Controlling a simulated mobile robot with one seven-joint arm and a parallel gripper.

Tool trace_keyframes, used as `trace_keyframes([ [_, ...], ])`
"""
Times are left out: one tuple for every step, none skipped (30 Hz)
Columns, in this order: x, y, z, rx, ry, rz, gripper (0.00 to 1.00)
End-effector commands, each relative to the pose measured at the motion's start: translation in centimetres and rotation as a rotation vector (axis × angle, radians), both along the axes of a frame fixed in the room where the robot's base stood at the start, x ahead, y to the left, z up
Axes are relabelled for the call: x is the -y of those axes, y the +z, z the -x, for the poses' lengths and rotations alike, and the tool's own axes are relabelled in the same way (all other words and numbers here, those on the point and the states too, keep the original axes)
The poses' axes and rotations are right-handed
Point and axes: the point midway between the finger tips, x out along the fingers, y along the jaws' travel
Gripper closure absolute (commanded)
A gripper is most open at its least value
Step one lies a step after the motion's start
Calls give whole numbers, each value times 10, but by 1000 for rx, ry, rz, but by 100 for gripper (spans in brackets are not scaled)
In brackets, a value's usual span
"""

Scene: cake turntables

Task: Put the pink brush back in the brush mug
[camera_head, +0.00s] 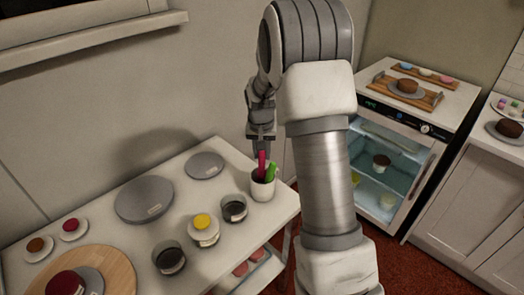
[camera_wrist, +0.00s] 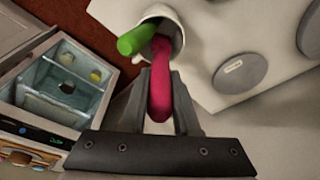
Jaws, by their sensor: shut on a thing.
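The pink brush (camera_head: 261,160) is upright, held by my gripper (camera_head: 262,141) at its upper end. Its lower end is inside the white brush mug (camera_head: 262,189), at the table's right end. A green brush (camera_head: 271,171) also stands in the mug, leaning right beside it. In the wrist view, the gripper fingers (camera_wrist: 160,98) are shut on the pink brush (camera_wrist: 160,95), which runs into the mug (camera_wrist: 174,28) next to the green brush (camera_wrist: 138,38). The mug hides the brush's lower end, so I cannot tell whether it touches the bottom.
The white table (camera_head: 110,210) holds grey turntable discs (camera_head: 145,199), a cup with yellow content (camera_head: 203,230), two dark-filled cups (camera_head: 233,209) (camera_head: 169,258) and a wooden board (camera_head: 120,268). A glass-front fridge cabinet (camera_head: 395,165) stands to the right.

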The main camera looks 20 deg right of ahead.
Motion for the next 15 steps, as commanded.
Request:
trace_keyframes([
  [0, -5, 0, 0, 0, 0, 100],
  [0, -7, 0, 0, 0, 0, 100],
  [0, -8, 0, 0, 0, 0, 100],
  [0, -9, 0, 0, 0, 0, 100],
  [0, -9, 0, 0, 0, 0, 100],
  [0, -9, 0, 0, 0, 0, 100],
  [0, -9, 0, 0, 0, 0, 100],
  [0, -9, 0, 0, 0, 0, 100],
  [0, -9, 0, 0, 0, 0, 100],
  [0, -9, 0, 0, 0, 0, 100],
  [0, -9, 0, 0, 0, 0, 100],
  [0, -9, 0, 0, 0, 0, 100],
  [0, -9, 0, 0, 0, 0, 100],
  [0, -9, 0, 0, 0, 0, 100],
  [0, -9, 0, 0, 0, 0, 100],
])
